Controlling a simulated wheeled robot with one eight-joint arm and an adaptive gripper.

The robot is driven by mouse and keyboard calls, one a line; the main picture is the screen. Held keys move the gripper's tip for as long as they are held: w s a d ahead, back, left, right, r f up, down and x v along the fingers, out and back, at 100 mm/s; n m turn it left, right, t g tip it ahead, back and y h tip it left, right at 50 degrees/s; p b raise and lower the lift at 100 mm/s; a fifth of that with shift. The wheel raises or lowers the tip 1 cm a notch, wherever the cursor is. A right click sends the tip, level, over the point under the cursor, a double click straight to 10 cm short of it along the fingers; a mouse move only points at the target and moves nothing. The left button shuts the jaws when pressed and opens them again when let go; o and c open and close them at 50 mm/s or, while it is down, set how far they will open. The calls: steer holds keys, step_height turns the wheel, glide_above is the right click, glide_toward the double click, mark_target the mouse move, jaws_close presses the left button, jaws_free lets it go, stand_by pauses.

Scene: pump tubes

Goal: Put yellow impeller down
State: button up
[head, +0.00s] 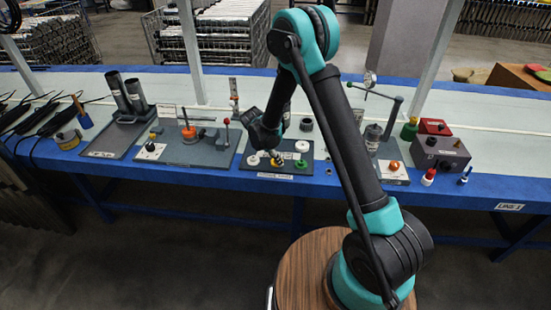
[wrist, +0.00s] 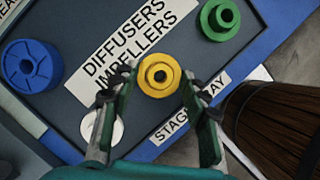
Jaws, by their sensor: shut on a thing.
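The yellow impeller (wrist: 158,75) is a round yellow disc with a raised hub and a dark centre hole. My gripper (wrist: 157,88) is shut on it, with one dark finger on each side. In the head view my gripper (head: 272,156) is low over the grey staging tray (head: 250,167), and the yellow impeller (head: 277,162) shows small beneath it. In the wrist view the impeller is over the tray (wrist: 180,45) beside the printed labels. I cannot tell whether it touches the tray.
A green disc (wrist: 220,18), a blue disc (wrist: 30,66) and a white disc (wrist: 103,126), partly behind the left finger, are around it. A grey fixture plate (head: 180,150) stands left of the tray. A purple-grey box (head: 440,153) stands at the right.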

steer(key=shift+f, duration=0.1)
steer(key=o, duration=1.4)
steer(key=shift+o, duration=0.2)
steer(key=v, duration=1.2)
steer(key=s+d+r+m+y, duration=0.1)
steer(key=s+d+r+m, duration=0.1)
steer(key=s+d+m, duration=0.3)
steer(key=d+r+m, duration=0.2)
steer(key=d+r, duration=0.1)
steer(key=d, duration=0.4)
steer(key=s+d+r+m+y, duration=0.1)
steer(key=s+d+r+m, duration=0.1)
steer(key=s+d+m, duration=0.3)
steer(key=s+d+f+m+t+y, duration=0.1)
steer(key=s+d+m, duration=1.1)
steer(key=s+d, duration=0.1)
steer(key=shift+s+f+m+t+y, duration=0.3)
steer(key=shift+s+m+t, duration=0.1)
steer(key=shift+s, duration=0.1)
